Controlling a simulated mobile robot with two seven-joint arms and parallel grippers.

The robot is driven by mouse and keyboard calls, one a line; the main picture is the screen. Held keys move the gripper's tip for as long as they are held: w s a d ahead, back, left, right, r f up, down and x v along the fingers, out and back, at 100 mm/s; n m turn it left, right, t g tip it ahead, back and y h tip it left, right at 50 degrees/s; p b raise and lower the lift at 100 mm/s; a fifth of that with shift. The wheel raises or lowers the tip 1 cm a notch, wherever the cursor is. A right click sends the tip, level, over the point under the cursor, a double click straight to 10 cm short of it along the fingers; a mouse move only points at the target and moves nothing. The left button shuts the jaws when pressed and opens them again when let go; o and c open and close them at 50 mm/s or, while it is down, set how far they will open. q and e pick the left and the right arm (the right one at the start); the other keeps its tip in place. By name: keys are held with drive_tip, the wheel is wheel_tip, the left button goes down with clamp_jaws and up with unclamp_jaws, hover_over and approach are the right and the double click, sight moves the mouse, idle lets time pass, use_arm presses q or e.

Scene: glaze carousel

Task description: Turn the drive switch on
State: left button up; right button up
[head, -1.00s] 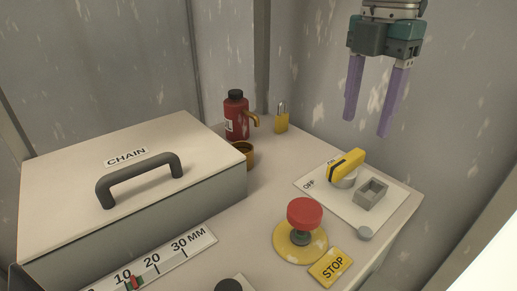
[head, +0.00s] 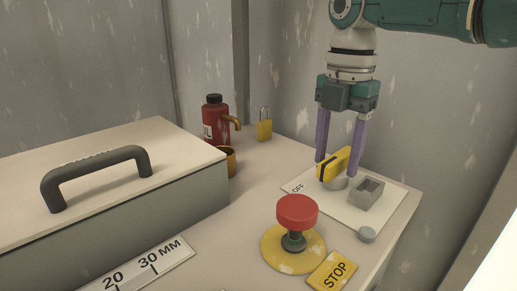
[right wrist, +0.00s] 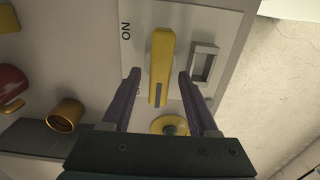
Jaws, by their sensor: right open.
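The drive switch has a yellow handle (head: 335,163) with a dark stripe near one end, set on a pale plate (head: 347,205). The plate's OFF label shows in the head view. In the right wrist view the handle (right wrist: 161,55) has its dark-marked end towards the gripper, with ON readable at upper left and the other label mostly hidden by a finger. My right gripper (head: 338,160) is open, pointing down, with its purple fingers on either side of the handle. I cannot tell whether they touch it. My left gripper is not in view.
A grey square socket (head: 366,193) sits close to the handle's right. A red mushroom button (head: 297,211) stands in front, by a STOP label (head: 331,270). A red bottle (head: 214,118), yellow padlock (head: 265,130) and lidded box (head: 115,225) stand to the left.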

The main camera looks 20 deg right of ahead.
drive_tip(key=shift+f, duration=0.1)
clamp_jaws()
idle(0.4)
